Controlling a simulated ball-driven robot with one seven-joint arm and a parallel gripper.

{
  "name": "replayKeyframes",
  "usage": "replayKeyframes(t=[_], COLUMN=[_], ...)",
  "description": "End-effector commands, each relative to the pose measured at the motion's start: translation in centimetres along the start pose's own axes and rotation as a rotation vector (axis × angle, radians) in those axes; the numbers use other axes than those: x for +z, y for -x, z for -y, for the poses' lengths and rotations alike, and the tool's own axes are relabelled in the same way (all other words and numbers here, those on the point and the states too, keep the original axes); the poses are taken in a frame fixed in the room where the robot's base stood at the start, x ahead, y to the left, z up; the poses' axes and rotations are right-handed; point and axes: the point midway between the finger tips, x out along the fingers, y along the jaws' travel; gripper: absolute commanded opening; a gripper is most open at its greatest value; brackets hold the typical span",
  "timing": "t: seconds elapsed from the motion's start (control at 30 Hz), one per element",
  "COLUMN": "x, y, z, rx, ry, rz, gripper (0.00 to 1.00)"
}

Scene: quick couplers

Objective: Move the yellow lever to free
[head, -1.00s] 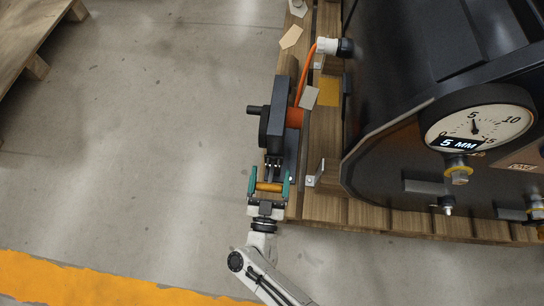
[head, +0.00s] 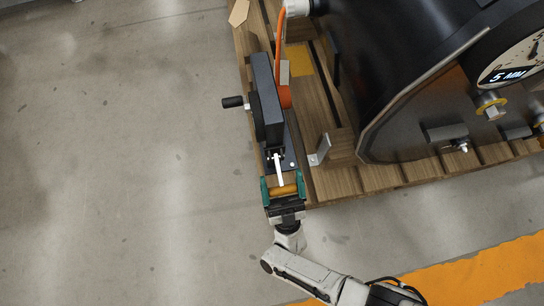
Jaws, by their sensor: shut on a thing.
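The yellow lever (head: 284,190) shows as a short yellow-orange grip at the end of a pale metal arm (head: 278,167). The arm joins the near end of a dark housing (head: 265,100) on the wooden pallet's left edge. My gripper (head: 283,188), with teal fingers, is shut on the yellow grip, one finger on each side of it. The fingers hide the ends of the grip. No marking for free is readable in the head view.
A black crank handle (head: 233,102) sticks out left of the housing. A metal angle bracket (head: 319,150) stands on the pallet (head: 385,182) to the right. A large dark machine with a dial (head: 515,62) fills the upper right. The floor at left is clear.

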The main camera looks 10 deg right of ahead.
Motion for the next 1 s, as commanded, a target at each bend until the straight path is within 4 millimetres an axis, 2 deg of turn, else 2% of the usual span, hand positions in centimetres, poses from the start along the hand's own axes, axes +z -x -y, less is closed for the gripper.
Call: replayKeyframes(t=[0.53, 0.57, 0.73, 1.0], x=[0.24, 0.24, 0.21, 0.19], y=[0.02, 0.02, 0.01, 0.08], z=[-0.57, -0.57, -0.57, -0.71], rx=[0.001, 0.001, 0.001, 0.001], ry=[0.005, 0.005, 0.004, 0.004], rz=[-0.017, -0.017, -0.018, -0.018], gripper=[0.28, 0.85, 1.0, 1.0])
